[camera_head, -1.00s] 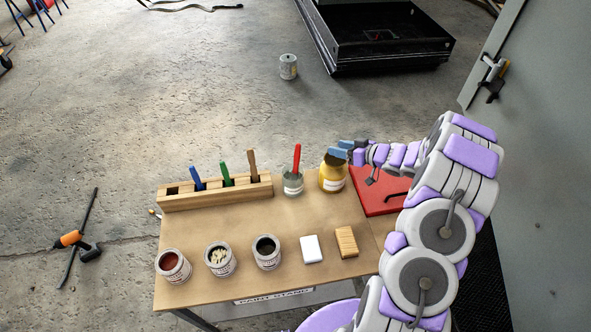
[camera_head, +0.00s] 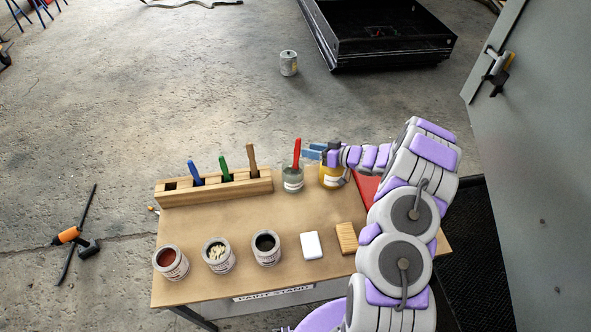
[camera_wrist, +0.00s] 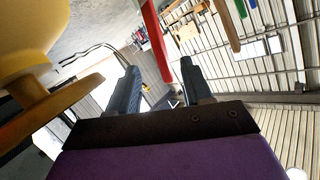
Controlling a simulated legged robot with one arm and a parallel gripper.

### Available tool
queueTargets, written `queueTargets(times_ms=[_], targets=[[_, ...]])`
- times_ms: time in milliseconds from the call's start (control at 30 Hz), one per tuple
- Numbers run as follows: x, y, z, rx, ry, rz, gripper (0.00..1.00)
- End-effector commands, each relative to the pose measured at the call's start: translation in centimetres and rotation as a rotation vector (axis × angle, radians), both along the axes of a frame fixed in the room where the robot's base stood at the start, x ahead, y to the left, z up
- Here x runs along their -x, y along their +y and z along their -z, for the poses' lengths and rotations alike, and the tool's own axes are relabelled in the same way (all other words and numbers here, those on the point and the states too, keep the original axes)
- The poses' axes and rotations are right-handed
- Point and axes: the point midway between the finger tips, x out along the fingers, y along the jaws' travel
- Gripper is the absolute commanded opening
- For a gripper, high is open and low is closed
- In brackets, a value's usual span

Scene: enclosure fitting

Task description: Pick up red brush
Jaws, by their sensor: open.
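The red brush (camera_head: 297,152) stands handle up in a grey-white jar (camera_head: 292,181) at the back of the table, to the right of the wooden rack. My gripper (camera_head: 308,151) reaches in from the right, just right of the red handle and above the yellow pot, open and empty. In the wrist view the red handle (camera_wrist: 157,40) hangs down from the top edge, beyond the open fingers (camera_wrist: 160,85) and roughly in line with the gap between them. From these frames I cannot tell whether a finger touches the handle.
A yellow pot (camera_head: 330,179) stands right under my gripper and shows large at left in the wrist view (camera_wrist: 25,45). The wooden rack (camera_head: 215,190) holds blue, green and brown handles. Several cans, a white block (camera_head: 311,245) and a wooden block (camera_head: 347,237) lie along the front.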

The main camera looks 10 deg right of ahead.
Motion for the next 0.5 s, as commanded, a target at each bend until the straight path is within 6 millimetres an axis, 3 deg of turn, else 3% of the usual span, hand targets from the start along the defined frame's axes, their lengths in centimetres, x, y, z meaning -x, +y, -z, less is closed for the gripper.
queueTargets(times_ms=[500], targets=[[-2.5, 3.1, 0.7, -0.002, -0.004, -0.001, 0.5]])
